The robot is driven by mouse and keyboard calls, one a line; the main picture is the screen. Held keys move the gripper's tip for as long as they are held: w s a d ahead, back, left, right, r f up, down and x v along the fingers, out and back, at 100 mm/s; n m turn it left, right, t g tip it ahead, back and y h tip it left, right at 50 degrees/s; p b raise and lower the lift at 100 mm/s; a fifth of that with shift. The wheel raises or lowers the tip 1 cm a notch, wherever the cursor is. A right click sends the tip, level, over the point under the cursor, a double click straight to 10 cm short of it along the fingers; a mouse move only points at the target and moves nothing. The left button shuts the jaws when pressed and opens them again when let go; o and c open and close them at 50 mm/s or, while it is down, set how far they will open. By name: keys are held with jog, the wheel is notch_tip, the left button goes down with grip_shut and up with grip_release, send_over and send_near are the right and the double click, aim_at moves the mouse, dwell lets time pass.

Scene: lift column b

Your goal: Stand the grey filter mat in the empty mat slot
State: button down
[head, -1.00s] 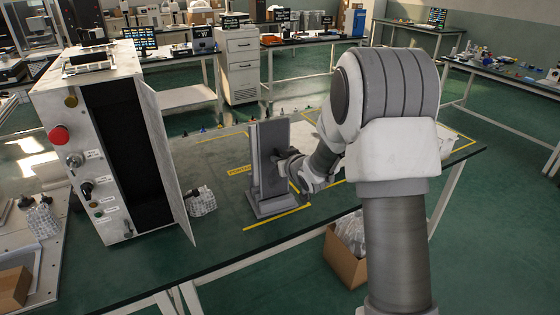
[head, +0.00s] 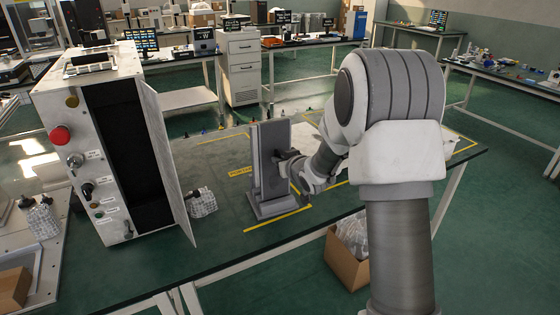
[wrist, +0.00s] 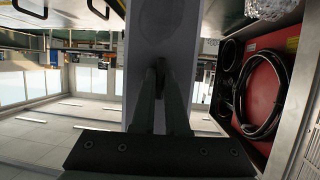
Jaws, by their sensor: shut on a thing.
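A tall grey upright piece (head: 273,150) stands on a grey foot (head: 270,208) on the bench. I take it to be the filter mat, perhaps in a stand; I cannot tell where one ends. My gripper (head: 295,165) is at its right side, partly hidden by the wrist. In the wrist view, the two fingers (wrist: 163,75) close together on a dark grip part against the pale grey face (wrist: 163,35). A white cabinet (head: 90,130) at the left has its door swung out and a tall dark cavity (head: 117,150). No separate mat slot can be made out.
A clear wrapped bag (head: 200,202) sits between the cabinet door (head: 172,150) and the grey piece. Yellow tape marks the bench top. A cardboard box (head: 345,260) stands below the bench's near edge. The wrist view shows a red panel with coiled cable (wrist: 265,95).

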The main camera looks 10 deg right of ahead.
jog(key=shift+f+b, duration=2.15)
jog(key=shift+f, duration=0.15)
jog(key=c, duration=0.8)
grip_release()
jog(key=shift+c, duration=0.2)
jog(key=p+v, duration=0.1)
jog(key=v, duration=0.7)
jog(key=shift+r, duration=0.15)
jog(key=s+d+r+m+g+h+p, duration=0.25)
jog(key=s+r+h+p, duration=0.2)
jog(key=s+r, duration=0.8)
jog(key=s+a+r+g+p, duration=0.1)
jog(key=s+r+g+p, duration=0.1)
jog(key=s, duration=0.8)
jog(key=s+a+r+g+y+p, duration=0.1)
jog(key=s+r+g+p, duration=0.2)
jog(key=s, duration=0.8)
notch_tip(320, 180, up, 2)
jog(key=shift+s+a+r, duration=0.1)
jog(key=shift+s+a, duration=0.25)
jog(key=shift+a, duration=0.05)
